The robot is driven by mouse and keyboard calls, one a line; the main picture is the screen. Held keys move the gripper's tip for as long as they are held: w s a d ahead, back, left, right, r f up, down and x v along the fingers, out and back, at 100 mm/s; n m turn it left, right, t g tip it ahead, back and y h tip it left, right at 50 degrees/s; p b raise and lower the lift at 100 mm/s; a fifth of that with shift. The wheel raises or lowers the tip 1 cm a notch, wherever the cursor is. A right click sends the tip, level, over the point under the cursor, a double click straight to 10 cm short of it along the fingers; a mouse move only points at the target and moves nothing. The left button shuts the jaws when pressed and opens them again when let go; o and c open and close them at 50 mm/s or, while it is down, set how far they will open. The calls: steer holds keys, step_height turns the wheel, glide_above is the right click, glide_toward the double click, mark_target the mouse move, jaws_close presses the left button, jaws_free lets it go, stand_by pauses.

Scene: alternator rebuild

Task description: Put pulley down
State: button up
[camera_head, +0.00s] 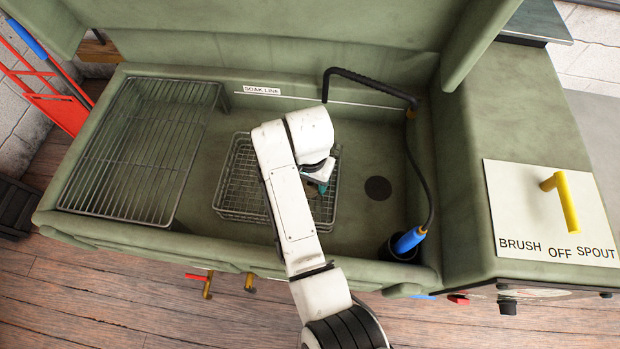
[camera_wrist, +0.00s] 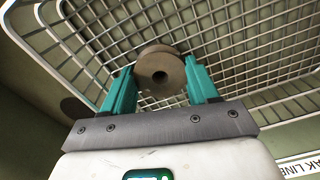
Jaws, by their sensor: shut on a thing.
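The pulley (camera_wrist: 160,70) shows in the wrist view as a brown-grey round part with a hole in its middle. My gripper (camera_wrist: 162,80) has its two teal fingers shut on it from both sides. The pulley is over the wire mesh of a basket (camera_wrist: 240,50); I cannot tell if it touches the mesh. In the head view the basket (camera_head: 233,190) stands in the green wash basin, and my gripper (camera_head: 319,186) points down into its right part. My arm hides part of the basket, and the pulley cannot be made out there.
A wire rack (camera_head: 130,150) lies at the basin's left. A dark drain (camera_head: 378,188) is right of the basket. A yellow lever (camera_head: 562,200) stands on the panel. The basin floor around the drain is clear.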

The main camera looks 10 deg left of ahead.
steer(key=shift+f, duration=0.1)
steer(key=o, duration=1.2)
step_height(320, 180, up, 12)
steer(key=shift+p, duration=0.35)
